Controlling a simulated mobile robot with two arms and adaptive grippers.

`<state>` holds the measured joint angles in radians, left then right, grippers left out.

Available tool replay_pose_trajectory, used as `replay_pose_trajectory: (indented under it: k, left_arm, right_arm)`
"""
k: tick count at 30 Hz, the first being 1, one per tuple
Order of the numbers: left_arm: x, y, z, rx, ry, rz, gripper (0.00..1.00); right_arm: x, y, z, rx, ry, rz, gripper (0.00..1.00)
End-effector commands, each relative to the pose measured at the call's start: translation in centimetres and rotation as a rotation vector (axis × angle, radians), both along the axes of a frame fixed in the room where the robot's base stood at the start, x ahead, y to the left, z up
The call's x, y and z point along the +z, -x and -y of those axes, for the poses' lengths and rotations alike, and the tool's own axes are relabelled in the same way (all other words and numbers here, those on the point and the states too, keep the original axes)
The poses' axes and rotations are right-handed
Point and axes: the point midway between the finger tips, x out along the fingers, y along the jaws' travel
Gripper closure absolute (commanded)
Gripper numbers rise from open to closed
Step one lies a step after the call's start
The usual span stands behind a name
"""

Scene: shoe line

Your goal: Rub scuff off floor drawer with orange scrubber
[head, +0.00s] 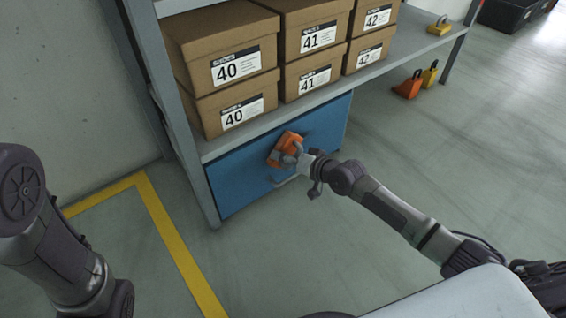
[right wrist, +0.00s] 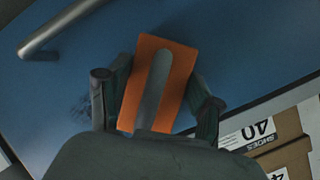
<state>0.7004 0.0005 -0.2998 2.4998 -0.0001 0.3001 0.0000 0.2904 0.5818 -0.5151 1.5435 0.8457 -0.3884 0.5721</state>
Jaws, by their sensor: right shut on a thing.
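The blue floor drawer (head: 237,180) is shut under the shelf, with a grey bar handle that also shows in the right wrist view (right wrist: 68,24). My right gripper (head: 285,153) is shut on the orange scrubber (head: 290,139), at the drawer front near its upper middle. In the right wrist view the scrubber (right wrist: 184,85) has a grey strip down its middle and sits between the two fingers. A dark scuff (right wrist: 80,106) shows on the blue face beside the left finger. I cannot tell whether the scrubber touches the face. My left gripper is out of view.
Brown shoe boxes (head: 195,45) labelled 40, 41 and 42 stand stacked on the shelf (head: 405,48) above the drawer. Orange and yellow items (head: 408,86) lie on the floor at the right. A yellow floor line (head: 180,250) runs at the left. The floor in front is clear.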

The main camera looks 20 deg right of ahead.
Motion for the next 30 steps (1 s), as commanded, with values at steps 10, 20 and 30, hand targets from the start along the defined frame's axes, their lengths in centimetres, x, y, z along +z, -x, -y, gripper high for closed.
replay_pose_trajectory:
  k: [10,20,30]
  left_arm:
    - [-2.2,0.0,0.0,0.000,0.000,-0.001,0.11]
    - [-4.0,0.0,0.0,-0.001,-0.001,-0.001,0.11]
    - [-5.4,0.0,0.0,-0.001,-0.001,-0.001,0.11]
  right_arm:
    - [-0.2,-1.1,2.5,-0.001,0.001,0.001,0.76]
    - [-0.3,-1.7,4.4,-0.002,0.003,0.003,0.76]
    - [-0.1,-2.2,6.1,-0.001,0.001,0.001,0.76]
